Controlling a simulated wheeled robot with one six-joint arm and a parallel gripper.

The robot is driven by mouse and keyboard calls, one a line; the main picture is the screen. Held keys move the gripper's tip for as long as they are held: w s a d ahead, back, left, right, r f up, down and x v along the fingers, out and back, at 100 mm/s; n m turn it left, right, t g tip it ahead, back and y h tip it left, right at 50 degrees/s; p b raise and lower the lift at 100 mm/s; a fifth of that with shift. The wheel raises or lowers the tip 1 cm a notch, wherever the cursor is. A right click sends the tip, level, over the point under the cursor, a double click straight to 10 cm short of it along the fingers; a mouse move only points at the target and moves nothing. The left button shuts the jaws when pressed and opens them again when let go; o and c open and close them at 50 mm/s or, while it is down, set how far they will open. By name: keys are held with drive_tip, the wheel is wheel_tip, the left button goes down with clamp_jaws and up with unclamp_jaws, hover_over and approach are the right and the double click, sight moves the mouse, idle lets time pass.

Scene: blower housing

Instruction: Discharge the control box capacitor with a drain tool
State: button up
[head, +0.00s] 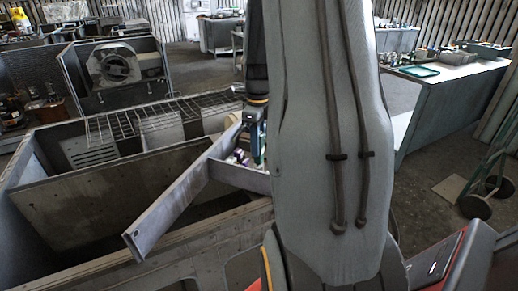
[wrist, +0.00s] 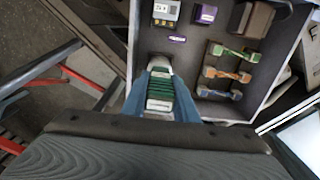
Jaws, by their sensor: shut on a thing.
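In the wrist view, my gripper (wrist: 160,92) has its blue fingers closed around a green ribbed piece (wrist: 160,90), which looks like the drain tool's handle. A pale, rounded end shows just beyond it, low in the open control box (wrist: 206,107). I cannot tell whether it touches anything. The box holds a grey module with a display (wrist: 165,12), a purple part (wrist: 205,14) and a brown block (wrist: 257,19). Which part is the capacitor is unclear. In the head view my gripper (head: 257,143) is over the box, mostly hidden behind my arm.
Green, orange and blue wire links (wrist: 228,73) lie at the right in the box. In the head view, a large open metal housing (head: 100,195) with a wire rack (head: 150,115) surrounds the work. A blower unit (head: 115,66) stands behind. A bench (head: 450,75) is at the right.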

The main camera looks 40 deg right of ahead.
drive_tip(key=shift+r+p, duration=2.55)
drive_tip(key=shift+r, duration=0.95)
